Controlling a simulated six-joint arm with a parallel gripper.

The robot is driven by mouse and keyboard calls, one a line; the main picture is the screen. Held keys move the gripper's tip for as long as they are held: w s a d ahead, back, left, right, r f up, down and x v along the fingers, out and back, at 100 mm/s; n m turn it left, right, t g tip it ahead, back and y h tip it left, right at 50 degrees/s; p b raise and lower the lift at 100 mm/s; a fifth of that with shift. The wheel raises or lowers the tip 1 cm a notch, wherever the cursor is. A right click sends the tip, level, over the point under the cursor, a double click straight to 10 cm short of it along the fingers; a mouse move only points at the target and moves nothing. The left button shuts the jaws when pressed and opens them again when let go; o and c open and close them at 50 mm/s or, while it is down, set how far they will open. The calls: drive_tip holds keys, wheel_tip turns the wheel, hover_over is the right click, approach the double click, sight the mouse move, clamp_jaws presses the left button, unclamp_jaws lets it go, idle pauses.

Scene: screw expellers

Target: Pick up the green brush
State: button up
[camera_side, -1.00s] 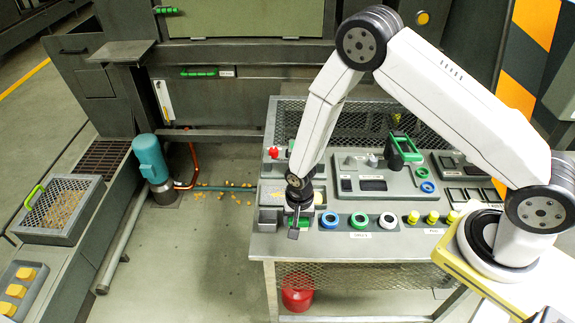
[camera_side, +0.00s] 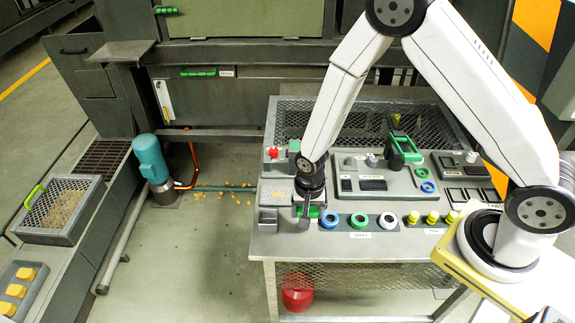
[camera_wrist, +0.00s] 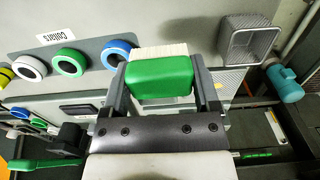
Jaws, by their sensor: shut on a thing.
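The green brush (camera_wrist: 160,80) has a green body and pale bristles. In the wrist view it sits between the two fingers of my gripper (camera_wrist: 164,90), which is shut on it. In the side view my gripper (camera_side: 307,212) is low over the front left part of the workbench, with the green brush body (camera_side: 313,211) showing between the fingers. The bristles are hidden in the side view. I cannot tell whether the brush touches the bench top.
Blue, green and white collars (camera_side: 360,221) stand in a row just right of my gripper, with yellow-topped pieces (camera_side: 432,217) beyond. A square grey holder (camera_side: 268,215) is close on the left. A red button box (camera_side: 274,153) and a grey panel (camera_side: 385,185) lie behind.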

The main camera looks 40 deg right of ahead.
drive_tip(key=s+d+r, duration=0.1)
drive_tip(key=s+r, duration=0.6)
drive_tip(key=s, duration=0.4)
drive_tip(key=shift+s+d, duration=0.2)
drive_tip(key=shift+d, duration=0.2)
drive_tip(key=o, duration=0.7)
drive_tip(key=c, duration=0.5)
drive_tip(key=w+f+m, duration=0.1)
drive_tip(key=w+m, duration=0.5)
drive_tip(key=w, duration=0.3)
drive_tip(key=w+a+f+m, duration=0.1)
drive_tip(key=w+m, duration=0.5)
drive_tip(key=w, duration=0.3)
drive_tip(key=w+a+f+m, duration=0.1)
drive_tip(key=w+m, duration=0.5)
drive_tip(key=w, duration=0.4)
drive_tip(key=shift+f, duration=0.4)
drive_tip(key=shift+c, duration=0.2)
